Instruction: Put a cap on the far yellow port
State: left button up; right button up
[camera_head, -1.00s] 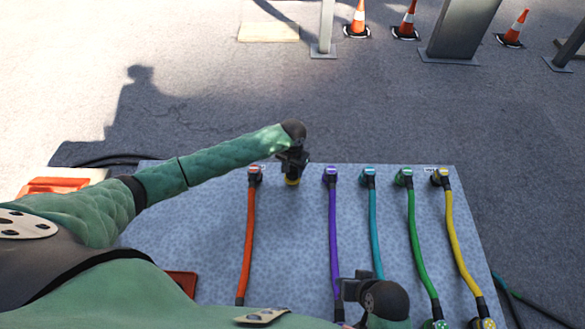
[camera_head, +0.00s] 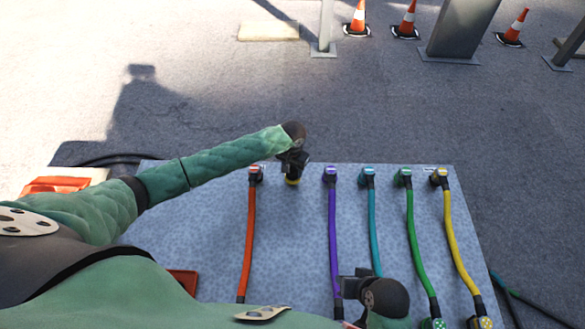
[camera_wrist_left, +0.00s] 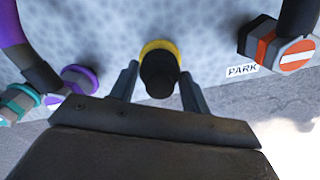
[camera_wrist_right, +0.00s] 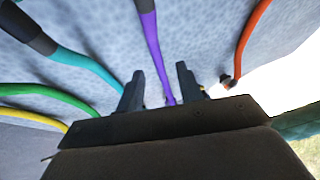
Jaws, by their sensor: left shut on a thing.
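The far yellow port (camera_head: 292,182) shows as a yellow ring on the panel's far edge, between the red and purple cables, below my left gripper. It also shows in the left wrist view (camera_wrist_left: 160,46). My left gripper (camera_head: 291,165) is shut on a black cap (camera_wrist_left: 158,76), which sits in line with the yellow ring and hides part of it. I cannot tell whether the cap is fully seated. My right gripper (camera_head: 352,286) is open and empty above the near part of the panel; its fingers stand apart in the right wrist view (camera_wrist_right: 160,88).
The grey panel (camera_head: 200,240) carries red (camera_head: 248,240), purple (camera_head: 333,240), teal (camera_head: 373,230), green (camera_head: 415,240) and yellow (camera_head: 457,240) cables. A "PARK" label (camera_wrist_left: 242,70) lies beside the red plug. Orange cones (camera_head: 358,18) stand on the ground beyond.

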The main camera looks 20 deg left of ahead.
pick_arm(q)
jog(key=shift+f, duration=0.25)
jog(key=o, duration=1.2)
jog(key=shift+c, duration=0.2)
jog(key=shift+r, duration=0.3)
notch_tip(320, 180, up, 7)
jog(key=shift+r+b, duration=0.15)
jog(key=shift+b, duration=0.15)
pick_arm(e)
jog(key=d, duration=0.2)
jog(key=shift+s+d+r+g+h, duration=0.1)
jog(key=shift+s+d+g+h, duration=0.3)
